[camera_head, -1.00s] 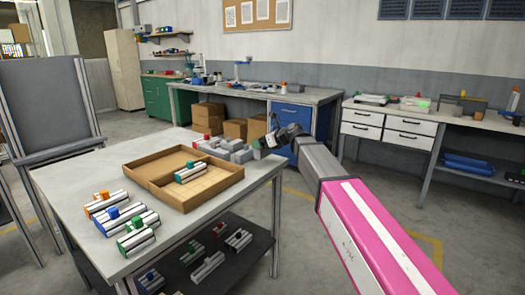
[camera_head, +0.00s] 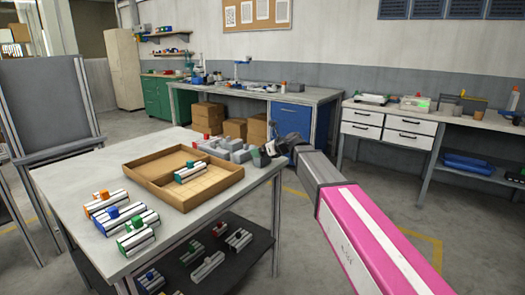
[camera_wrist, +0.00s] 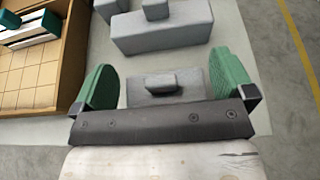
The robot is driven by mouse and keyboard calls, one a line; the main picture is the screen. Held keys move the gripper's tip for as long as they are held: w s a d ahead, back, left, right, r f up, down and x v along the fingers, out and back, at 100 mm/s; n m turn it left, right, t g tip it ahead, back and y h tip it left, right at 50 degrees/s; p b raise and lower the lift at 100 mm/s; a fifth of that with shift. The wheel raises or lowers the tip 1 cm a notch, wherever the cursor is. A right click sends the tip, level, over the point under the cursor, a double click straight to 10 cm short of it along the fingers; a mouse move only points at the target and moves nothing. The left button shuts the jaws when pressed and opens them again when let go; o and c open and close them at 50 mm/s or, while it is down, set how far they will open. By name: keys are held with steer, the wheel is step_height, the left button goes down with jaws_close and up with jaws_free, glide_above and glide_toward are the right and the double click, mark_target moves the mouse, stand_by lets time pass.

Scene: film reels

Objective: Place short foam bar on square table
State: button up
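My gripper is open and empty; the lower edge of the bar is hidden by the gripper body. In the head view my gripper (camera_head: 262,155) is low at the right corner of the table (camera_head: 85,168), beside a group of grey blocks (camera_head: 234,150).
A longer grey block (camera_wrist: 162,36) lies just beyond the short bar. A cardboard tray (camera_head: 207,200) holds a green-and-white piece (camera_head: 191,172). Several striped pieces with coloured knobs stand at the table's front left. The table edge is close on the right.

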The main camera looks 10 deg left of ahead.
steer(key=shift+r, duration=0.2)
steer(key=v, duration=1.2)
steer(key=s+d+f+n+g+h, duration=0.1)
steer(key=s+d+f+n+h, duration=0.3)
steer(key=d+f, duration=0.5)
steer(key=s+d+f+n+h, duration=0.2)
steer(key=d+f+n, duration=0.4)
steer(key=f, duration=0.5)
steer(key=s+d+f+n+g+h, duration=0.2)
steer(key=s+d+f+n, duration=0.4)
steer(key=d, duration=0.3)
steer(key=s+d+f+n+g+h, duration=0.2)
steer(key=s+d+f+n+h, duration=0.2)
steer(key=s+d+f+n, duration=0.2)
steer(key=s+d+f, duration=0.2)
steer(key=d+f, duration=0.1)
steer(key=d, duration=0.1)
steer(key=shift+s+h, duration=0.3)
